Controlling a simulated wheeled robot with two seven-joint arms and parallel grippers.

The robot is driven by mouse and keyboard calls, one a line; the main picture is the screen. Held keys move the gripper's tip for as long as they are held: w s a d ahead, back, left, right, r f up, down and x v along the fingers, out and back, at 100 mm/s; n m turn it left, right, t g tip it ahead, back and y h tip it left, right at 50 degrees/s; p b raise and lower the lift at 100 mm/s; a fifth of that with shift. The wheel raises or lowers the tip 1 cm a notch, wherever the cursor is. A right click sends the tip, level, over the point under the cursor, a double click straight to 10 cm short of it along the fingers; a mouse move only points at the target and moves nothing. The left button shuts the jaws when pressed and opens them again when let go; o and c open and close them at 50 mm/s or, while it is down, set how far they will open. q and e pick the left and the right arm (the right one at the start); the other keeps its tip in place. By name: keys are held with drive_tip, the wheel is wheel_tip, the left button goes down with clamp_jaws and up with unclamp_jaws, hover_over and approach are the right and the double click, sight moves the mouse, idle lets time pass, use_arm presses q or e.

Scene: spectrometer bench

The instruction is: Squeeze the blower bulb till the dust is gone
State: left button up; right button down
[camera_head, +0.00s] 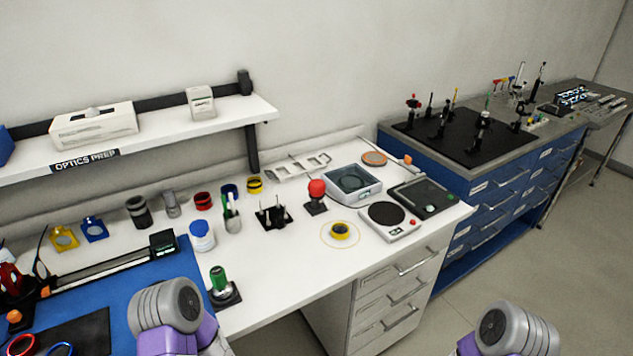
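A red rounded bulb (317,188) stands upright on a small black base on the white bench; it looks like the blower bulb. In front of it and a little right, a yellow-rimmed ring with a dark centre (340,231) lies inside a thin yellow circle on the bench. Dust on it is too small to make out. A grey and purple part of my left arm shows at the bottom left, over the blue mat, and a like part of my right arm at the bottom right. Neither gripper is in view, and nothing touches the bulb.
A green-topped item (219,281) on a black base stands at the bench's front edge. A black holder (273,217) is left of the bulb; a grey box-like device (352,184) and a scale (389,221) are right. A shelf (180,130) overhangs the back left.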

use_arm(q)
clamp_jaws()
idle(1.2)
